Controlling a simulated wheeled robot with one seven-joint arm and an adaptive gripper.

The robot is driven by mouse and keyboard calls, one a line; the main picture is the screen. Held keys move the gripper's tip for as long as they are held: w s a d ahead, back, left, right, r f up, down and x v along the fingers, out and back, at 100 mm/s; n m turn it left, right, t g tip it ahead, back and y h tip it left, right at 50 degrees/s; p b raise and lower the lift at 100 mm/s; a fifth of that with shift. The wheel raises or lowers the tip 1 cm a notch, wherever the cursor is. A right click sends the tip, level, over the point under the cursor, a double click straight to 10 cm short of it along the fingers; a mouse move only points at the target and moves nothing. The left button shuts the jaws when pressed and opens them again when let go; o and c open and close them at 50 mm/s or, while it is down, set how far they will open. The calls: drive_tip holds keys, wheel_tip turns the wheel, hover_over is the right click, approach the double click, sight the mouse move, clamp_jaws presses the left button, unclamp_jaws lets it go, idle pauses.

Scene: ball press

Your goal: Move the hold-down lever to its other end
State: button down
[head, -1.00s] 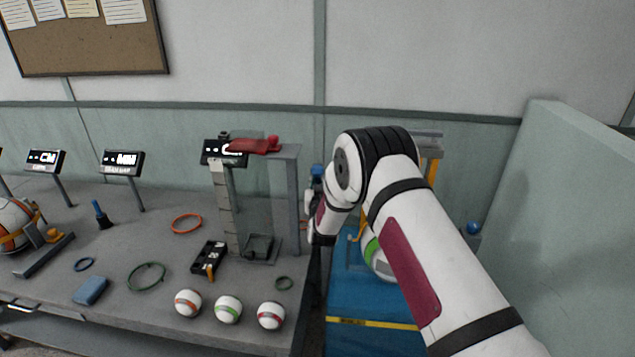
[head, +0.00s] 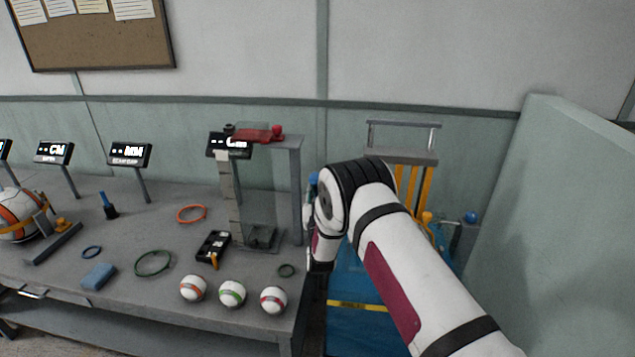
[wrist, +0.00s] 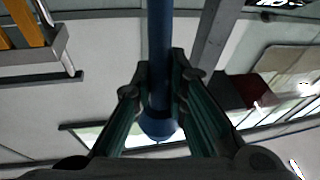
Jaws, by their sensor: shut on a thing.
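In the wrist view, a blue lever (wrist: 159,40) with a rounded end knob (wrist: 158,126) runs between my gripper's fingers. My gripper (wrist: 160,82) is shut on this lever, just beyond the knob. In the head view, a blue bit of it (head: 313,180) shows at the left edge of my arm, right of the grey press post. My gripper itself is mostly hidden there behind my arm. I cannot tell where the lever's pivot is.
A clear-fronted press frame (head: 296,190) with a red handle (head: 258,135) stands at the bench's right end. Several balls (head: 232,293) lie at the bench front. A blue stand with orange posts (head: 413,187) is behind my arm. A pale panel (head: 560,220) bounds the right.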

drive_tip(key=s, duration=0.1)
drive_tip(key=s+f, duration=0.1)
drive_tip(key=s+t, duration=0.1)
drive_tip(key=shift+a+f+n, duration=0.25)
drive_tip(key=shift+f+n, duration=0.05)
drive_tip(key=c, duration=1.6)
unclamp_jaws()
drive_tip(key=shift+r, duration=0.1)
drive_tip(key=shift+o, duration=0.2)
drive_tip(key=v, duration=0.7)
drive_tip(key=shift+s, duration=0.15)
